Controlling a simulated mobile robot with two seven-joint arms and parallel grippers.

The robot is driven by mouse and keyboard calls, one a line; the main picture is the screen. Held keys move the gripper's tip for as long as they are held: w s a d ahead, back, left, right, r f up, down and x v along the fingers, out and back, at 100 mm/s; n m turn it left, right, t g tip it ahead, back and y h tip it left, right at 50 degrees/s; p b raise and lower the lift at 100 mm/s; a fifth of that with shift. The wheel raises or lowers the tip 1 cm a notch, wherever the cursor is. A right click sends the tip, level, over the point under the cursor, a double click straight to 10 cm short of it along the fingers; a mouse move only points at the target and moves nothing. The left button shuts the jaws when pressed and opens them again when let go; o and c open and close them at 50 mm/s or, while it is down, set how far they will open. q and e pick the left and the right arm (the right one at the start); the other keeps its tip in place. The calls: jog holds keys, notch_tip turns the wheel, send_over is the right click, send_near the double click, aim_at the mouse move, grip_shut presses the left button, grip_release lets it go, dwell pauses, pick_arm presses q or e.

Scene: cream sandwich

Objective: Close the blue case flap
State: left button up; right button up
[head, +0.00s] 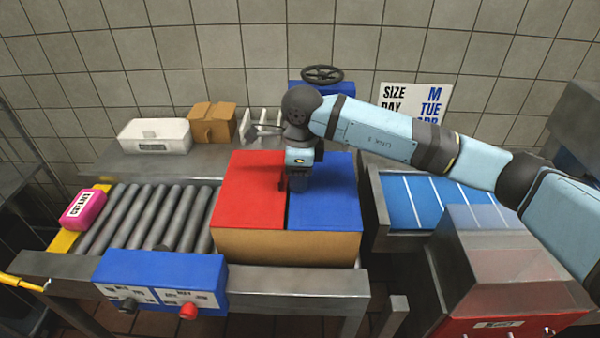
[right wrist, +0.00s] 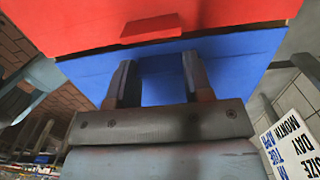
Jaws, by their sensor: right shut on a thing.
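The cardboard case (head: 285,246) stands at the right end of the roller conveyor. Its red flap (head: 247,190) covers the left half of the top, and its blue flap (head: 330,200) covers the right half. In the head view both lie about flat and level, with a dark seam between them. My right gripper (head: 297,188) is over the seam, at the blue flap's inner edge. In the right wrist view, its fingers (right wrist: 161,85) are shut on blue material of the flap (right wrist: 220,60); the red flap (right wrist: 160,25) shows beyond. My left gripper is not in view.
A blue control box (head: 160,283) is at the front of the conveyor (head: 150,215). A pink block (head: 83,209) lies at its left end. A white box (head: 154,136) and a small brown carton (head: 211,122) stand on the shelf behind. A blue belt (head: 430,203) is to the right.

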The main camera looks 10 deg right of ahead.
jog(key=shift+f, duration=0.15)
jog(key=o, duration=1.3)
jog(key=r, duration=1.3)
jog(key=shift+d+r+b, duration=0.35)
jog(key=shift+r, duration=0.05)
